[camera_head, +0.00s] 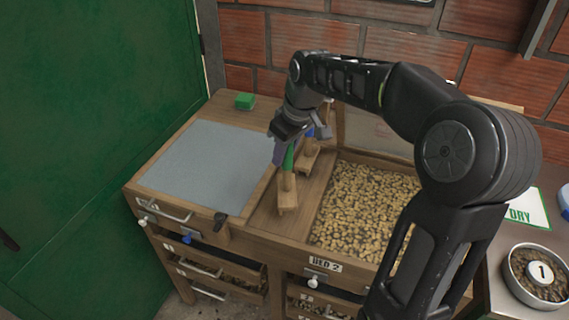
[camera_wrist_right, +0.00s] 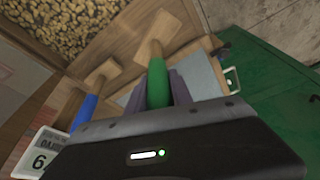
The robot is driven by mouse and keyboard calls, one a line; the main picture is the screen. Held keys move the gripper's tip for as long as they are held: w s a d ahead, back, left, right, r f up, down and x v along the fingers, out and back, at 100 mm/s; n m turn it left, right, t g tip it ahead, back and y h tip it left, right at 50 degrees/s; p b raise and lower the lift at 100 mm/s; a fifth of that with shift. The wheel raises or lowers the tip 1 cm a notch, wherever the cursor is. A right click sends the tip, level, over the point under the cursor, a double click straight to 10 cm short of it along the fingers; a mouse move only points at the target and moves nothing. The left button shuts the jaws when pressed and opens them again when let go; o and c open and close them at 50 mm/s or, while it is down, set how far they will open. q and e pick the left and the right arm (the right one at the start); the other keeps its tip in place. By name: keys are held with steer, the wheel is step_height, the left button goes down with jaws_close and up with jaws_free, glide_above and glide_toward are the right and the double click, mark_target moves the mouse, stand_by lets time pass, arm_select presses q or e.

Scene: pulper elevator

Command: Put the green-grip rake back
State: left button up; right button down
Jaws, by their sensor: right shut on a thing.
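The green-grip rake has its wooden head (camera_head: 287,198) low over or on the wooden strip between the grey panel and the bean bed; I cannot tell if it touches. My right gripper (camera_head: 283,150) is shut on its green grip (camera_head: 289,157). In the right wrist view the green grip (camera_wrist_right: 157,85) stands between the fingers, with the wooden shaft and head beyond. A second rake with a blue grip (camera_head: 309,132) is just behind, its wooden head (camera_head: 306,160) on the same strip. It also shows in the right wrist view (camera_wrist_right: 86,108). My left gripper is not in view.
The bean bed (camera_head: 365,207) lies right of the strip, the grey panel (camera_head: 207,164) left of it. A green block (camera_head: 245,101) sits at the back. A green door (camera_head: 90,120) borders the left.

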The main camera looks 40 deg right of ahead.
mark_target(284, 165)
steer(key=shift+f, duration=1.85)
steer(key=shift+f, duration=0.1)
steer(key=c, duration=1.1)
jaws_free()
steer(key=shift+c, duration=0.2)
steer(key=v, duration=1.2)
steer(key=shift+b, duration=0.3)
